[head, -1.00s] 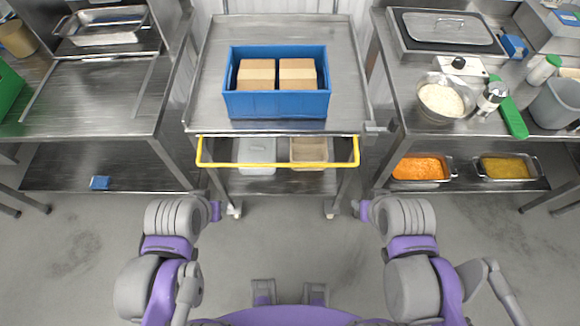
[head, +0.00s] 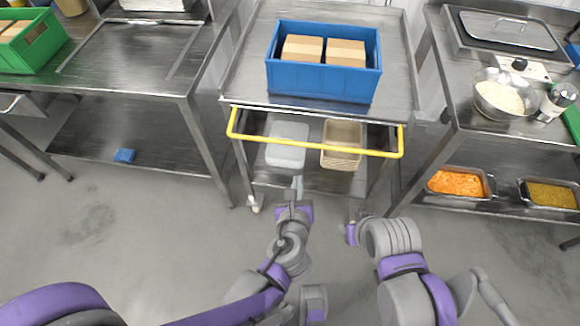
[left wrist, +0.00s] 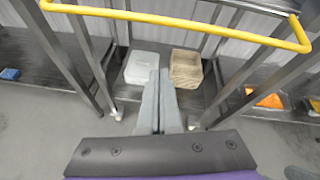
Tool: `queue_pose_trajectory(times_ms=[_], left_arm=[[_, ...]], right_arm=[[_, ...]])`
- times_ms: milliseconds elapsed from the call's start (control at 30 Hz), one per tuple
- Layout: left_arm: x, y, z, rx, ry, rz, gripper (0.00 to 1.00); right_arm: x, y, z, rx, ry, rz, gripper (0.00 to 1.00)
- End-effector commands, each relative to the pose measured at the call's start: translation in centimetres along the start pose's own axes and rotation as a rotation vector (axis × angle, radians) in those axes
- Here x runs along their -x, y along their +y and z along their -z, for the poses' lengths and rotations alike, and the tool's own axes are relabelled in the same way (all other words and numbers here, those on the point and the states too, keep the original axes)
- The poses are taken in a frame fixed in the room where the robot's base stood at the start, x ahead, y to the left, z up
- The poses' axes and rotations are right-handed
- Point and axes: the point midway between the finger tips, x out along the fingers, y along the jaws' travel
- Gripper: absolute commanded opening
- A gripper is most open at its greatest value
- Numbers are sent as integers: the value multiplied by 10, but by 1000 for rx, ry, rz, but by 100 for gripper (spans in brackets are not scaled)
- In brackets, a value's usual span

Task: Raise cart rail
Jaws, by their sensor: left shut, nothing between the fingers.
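The cart's yellow rail (head: 315,147) sticks out across the cart's front, lower than the cart's top (head: 245,80). It also crosses the upper part of the left wrist view (left wrist: 170,21). My left gripper (head: 297,183) is shut and empty. It is in front of the cart, below the rail in the picture and apart from it. Its two grey fingers lie together in the left wrist view (left wrist: 160,75). My right gripper (head: 353,214) is low near the cart's front right leg; its fingers are too small to judge.
A blue crate (head: 322,83) with brown boxes stands on the cart. A white container (head: 287,145) and brown trays (head: 341,143) are on its lower shelf. Steel tables (head: 135,75) flank the cart on both sides. The floor in front is clear.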

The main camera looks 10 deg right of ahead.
Motion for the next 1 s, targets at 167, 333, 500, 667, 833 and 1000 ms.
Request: queue_pose_trajectory(times_ms=[167,333,500,667,833,1000], left_arm=[[-2,-30,14,-225,-47,70,0],[-18,-32,13,-242,-52,71,0],[-53,-33,12,-239,-51,69,0],[-88,-36,10,-238,-51,68,0],[-93,-41,-7,-238,-51,72,0],[-86,-44,-23,-237,-51,71,0]], right_arm=[[-8,0,-4,0,-3,0,42],[-9,0,-4,0,-3,0,42],[-12,0,-6,0,-4,0,42],[-15,0,-7,0,-5,0,42],[-9,0,-4,0,-3,0,42],[-4,0,-2,0,-1,0,42]])
